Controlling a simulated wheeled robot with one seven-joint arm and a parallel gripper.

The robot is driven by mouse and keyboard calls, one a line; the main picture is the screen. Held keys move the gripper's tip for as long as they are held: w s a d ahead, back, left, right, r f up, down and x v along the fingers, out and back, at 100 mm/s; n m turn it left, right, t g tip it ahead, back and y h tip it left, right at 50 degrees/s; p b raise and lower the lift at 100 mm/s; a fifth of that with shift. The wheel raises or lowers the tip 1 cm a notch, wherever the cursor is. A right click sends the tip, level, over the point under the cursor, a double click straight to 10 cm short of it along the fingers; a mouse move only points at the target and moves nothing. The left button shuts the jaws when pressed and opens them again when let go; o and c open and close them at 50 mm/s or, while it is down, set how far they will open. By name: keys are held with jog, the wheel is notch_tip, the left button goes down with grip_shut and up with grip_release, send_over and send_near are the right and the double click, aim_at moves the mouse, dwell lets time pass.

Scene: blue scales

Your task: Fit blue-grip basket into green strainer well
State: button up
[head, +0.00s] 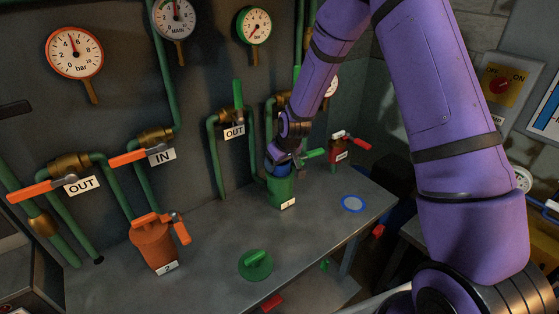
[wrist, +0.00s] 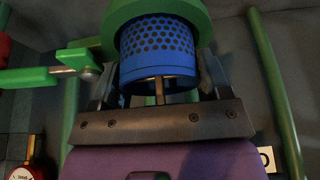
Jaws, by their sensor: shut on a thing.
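The green strainer (head: 281,192) stands on the bench, labelled 1, with its open well facing up. My gripper (head: 283,160) is above it, pointing down. It is shut on the blue-grip basket (head: 282,169), a blue perforated cylinder. In the wrist view my gripper (wrist: 158,92) has a finger on each side of the basket (wrist: 158,50); a thin bar shows between them. The far end of the basket is at the green well rim (wrist: 205,22), with much of its perforated wall still showing. How deep it sits in the well is hidden.
A green lid (head: 256,264) lies on the bench in front. A blue-ringed disc (head: 353,203) lies to the right. An orange strainer (head: 154,246) stands left and a red one (head: 339,151) behind right. A green valve handle (head: 313,153) is close beside my gripper.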

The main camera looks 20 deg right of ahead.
jog(key=shift+f, duration=0.35)
jog(key=o, duration=1)
jog(key=shift+o, duration=0.2)
jog(key=v, duration=1.1)
jog(key=shift+w, duration=0.1)
jog(key=s+d+r+m+h, duration=0.1)
jog(key=s+d+r+m, duration=0.15)
jog(key=s+r, duration=1.45)
jog(key=s+d+r, duration=0.1)
jog(key=s+r, duration=0.1)
jog(key=s, duration=0.3)
jog(key=s+d+r, duration=0.1)
jog(key=s+r, duration=0.2)
jog(key=s, duration=0.3)
jog(key=s+d+r+m, duration=0.1)
jog(key=s+r, duration=0.1)
jog(key=s, duration=0.4)
jog(key=shift+r+t, duration=0.4)
